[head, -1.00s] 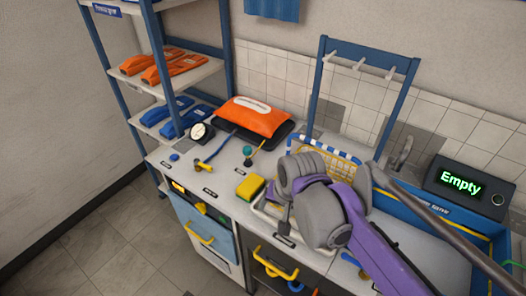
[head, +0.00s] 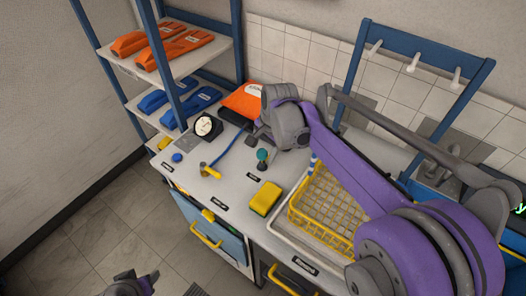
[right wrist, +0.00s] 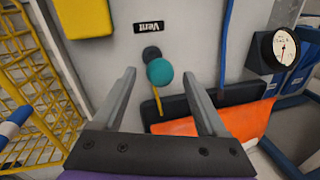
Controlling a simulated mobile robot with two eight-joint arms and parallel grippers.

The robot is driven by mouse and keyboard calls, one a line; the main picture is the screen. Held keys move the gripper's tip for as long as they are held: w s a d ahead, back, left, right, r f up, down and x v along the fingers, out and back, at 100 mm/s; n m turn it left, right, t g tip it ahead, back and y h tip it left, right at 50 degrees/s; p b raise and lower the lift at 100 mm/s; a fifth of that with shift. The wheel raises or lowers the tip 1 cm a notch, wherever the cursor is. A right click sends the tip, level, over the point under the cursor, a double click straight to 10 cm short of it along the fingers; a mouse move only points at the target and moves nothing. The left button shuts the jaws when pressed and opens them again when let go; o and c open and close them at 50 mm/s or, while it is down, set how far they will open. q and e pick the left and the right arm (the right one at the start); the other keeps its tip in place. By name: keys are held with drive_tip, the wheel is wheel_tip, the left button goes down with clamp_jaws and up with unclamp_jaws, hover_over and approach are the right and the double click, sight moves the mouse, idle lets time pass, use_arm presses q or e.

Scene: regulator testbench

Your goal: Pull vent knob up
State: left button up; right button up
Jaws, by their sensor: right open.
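The vent knob is a teal ball (right wrist: 160,72) on a dark round base, beside a black "Vent" label (right wrist: 149,27) in the right wrist view. A thin yellow piece shows just below the ball there. In the head view the knob (head: 262,155) stands on the white bench top. My right gripper (right wrist: 159,78) is open and empty, its two fingers on either side of the knob in the picture, with gaps visible. In the head view my right gripper (head: 262,132) is just behind and above the knob, its fingers partly hidden. Part of my left gripper (head: 132,285) shows at the bottom edge; its jaws are unclear.
An orange pack (head: 241,100) lies behind my right gripper. A pressure gauge (head: 205,126), a yellow valve handle (head: 209,170) with a blue hose, and a yellow sponge (head: 265,198) are nearby. A yellow wire basket (head: 330,205) stands to the right. Shelves rise at left.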

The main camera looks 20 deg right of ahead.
drive_tip(key=shift+x, duration=0.75)
clamp_jaws()
idle(0.9)
